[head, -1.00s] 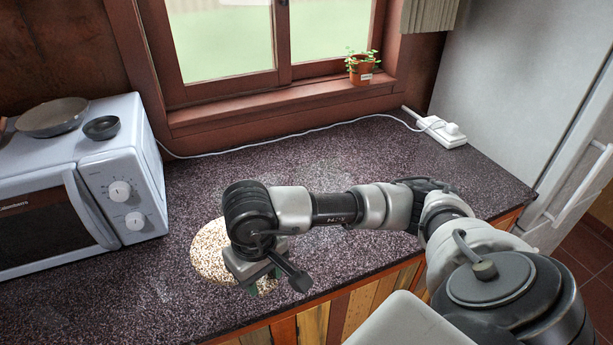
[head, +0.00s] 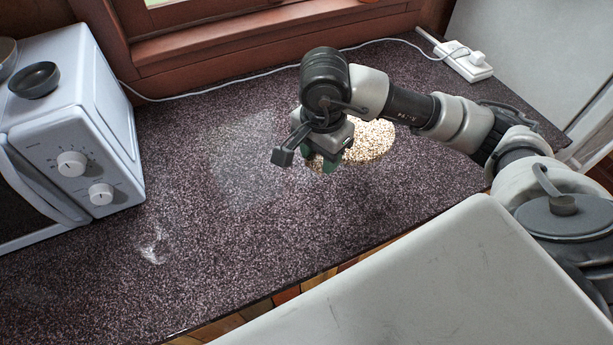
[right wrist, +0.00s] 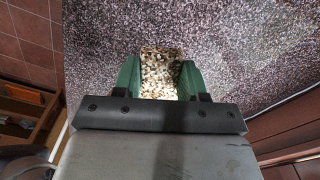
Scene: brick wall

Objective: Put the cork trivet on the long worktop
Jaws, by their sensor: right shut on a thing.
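The cork trivet (head: 372,139), a round speckled tan disc, is at the long worktop (head: 230,215), toward its right part. I cannot tell whether it rests on the surface or is held just above it. My right gripper (head: 323,160) is shut on the trivet at its left side, and the gripper and wrist cover part of it. In the right wrist view, a strip of the trivet (right wrist: 161,72) shows between the green fingers. My left gripper is not in view.
A white microwave (head: 85,130) with a dark bowl (head: 34,80) on top stands at the left. A white cable (head: 210,90) runs along the back to a power strip (head: 468,62). The middle and front of the worktop are clear.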

